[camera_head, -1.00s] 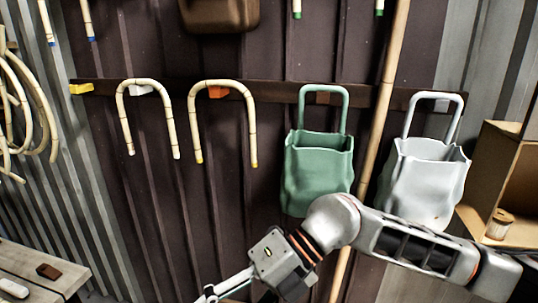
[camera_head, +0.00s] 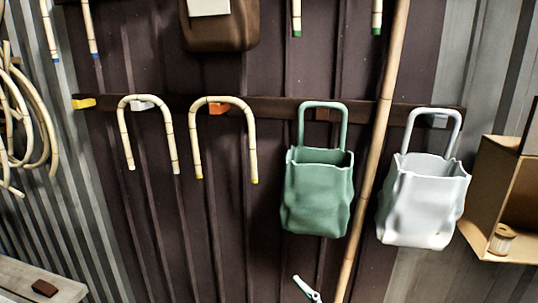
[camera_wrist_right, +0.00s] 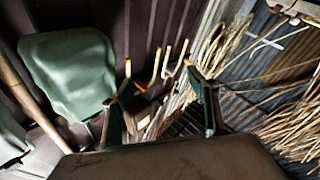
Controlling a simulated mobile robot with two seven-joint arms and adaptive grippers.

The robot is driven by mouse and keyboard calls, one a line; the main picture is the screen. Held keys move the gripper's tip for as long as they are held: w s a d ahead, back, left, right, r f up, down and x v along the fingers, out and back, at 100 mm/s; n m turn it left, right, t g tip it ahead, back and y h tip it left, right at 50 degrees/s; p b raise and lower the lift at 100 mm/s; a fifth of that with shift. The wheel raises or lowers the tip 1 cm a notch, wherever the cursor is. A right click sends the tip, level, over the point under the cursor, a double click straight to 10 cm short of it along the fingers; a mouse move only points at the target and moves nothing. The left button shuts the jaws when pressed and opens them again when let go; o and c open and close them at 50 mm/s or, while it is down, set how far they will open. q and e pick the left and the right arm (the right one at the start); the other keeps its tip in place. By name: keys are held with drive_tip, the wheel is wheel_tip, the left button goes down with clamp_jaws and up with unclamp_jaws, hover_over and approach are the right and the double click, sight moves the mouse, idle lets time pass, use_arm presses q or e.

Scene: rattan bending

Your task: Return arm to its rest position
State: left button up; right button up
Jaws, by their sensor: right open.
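My right arm has almost left the head view. My left gripper is in neither view.
A green bag (camera_head: 317,190) and a white bag (camera_head: 424,200) hang on the wall rail beside bent canes (camera_head: 149,103) (camera_head: 223,103). A long pole (camera_head: 378,150) stands between the bags. A cardboard box (camera_head: 489,200) is at right. Loose rattan (camera_wrist_right: 295,115) lies at right in the wrist view.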

drive_tip(key=s+d+f+m+g+h, duration=0.2)
drive_tip(key=s+d+f, duration=0.3)
drive_tip(key=f, duration=0.5)
drive_tip(key=s+d+f+m+g+h, duration=0.2)
drive_tip(key=s+d+f, duration=0.4)
drive_tip(key=f, duration=0.3)
drive_tip(key=s+d+f+m+g+h, duration=0.2)
drive_tip(key=s+d+f+h, duration=0.3)
drive_tip(key=f, duration=0.5)
drive_tip(key=shift+s+d+f+m+h, duration=0.35)
drive_tip(key=shift+m+h, duration=0.15)
drive_tip(key=shift+m, duration=0.3)
